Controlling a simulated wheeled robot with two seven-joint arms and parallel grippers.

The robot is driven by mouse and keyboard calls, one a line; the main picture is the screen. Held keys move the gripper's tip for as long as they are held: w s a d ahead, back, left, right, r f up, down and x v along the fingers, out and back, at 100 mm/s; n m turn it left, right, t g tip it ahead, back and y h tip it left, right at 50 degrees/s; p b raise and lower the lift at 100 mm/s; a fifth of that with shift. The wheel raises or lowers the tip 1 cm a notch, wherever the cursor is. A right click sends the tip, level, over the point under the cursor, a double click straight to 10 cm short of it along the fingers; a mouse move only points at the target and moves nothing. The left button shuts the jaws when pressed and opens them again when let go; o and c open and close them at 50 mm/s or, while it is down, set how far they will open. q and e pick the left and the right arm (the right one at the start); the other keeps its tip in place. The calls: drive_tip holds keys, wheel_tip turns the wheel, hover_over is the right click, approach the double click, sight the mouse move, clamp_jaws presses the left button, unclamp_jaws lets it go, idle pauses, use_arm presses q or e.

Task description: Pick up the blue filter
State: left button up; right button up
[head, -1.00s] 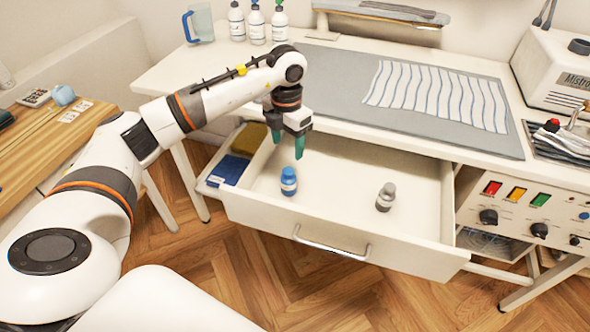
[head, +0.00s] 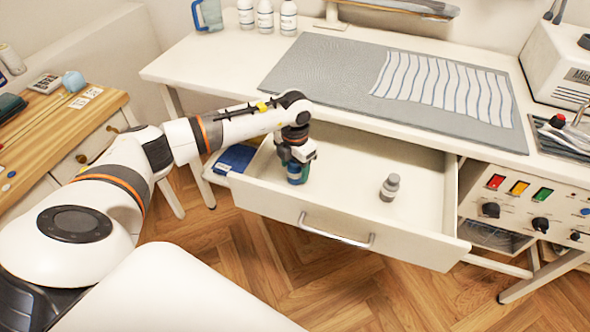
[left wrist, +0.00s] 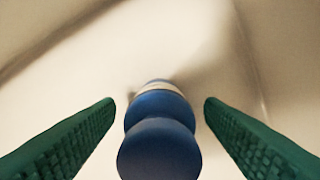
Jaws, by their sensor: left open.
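The blue filter (head: 296,180) is a small blue bottle-like piece with a pale band, standing in the open white drawer (head: 345,215). In the left wrist view the filter (left wrist: 158,135) stands between the two green fingers, with a gap on each side. My left gripper (head: 299,170) is over it from above, open, and hides much of it in the head view; the gripper also frames the left wrist view (left wrist: 159,115). My right gripper is not in view.
The table (head: 190,66) overhangs the drawer's back. A blue box (head: 236,158) lies left of the drawer. A control panel (head: 530,208) is at the right.

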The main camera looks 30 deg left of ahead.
use_arm(q)
drive_tip(key=c, duration=1.1)
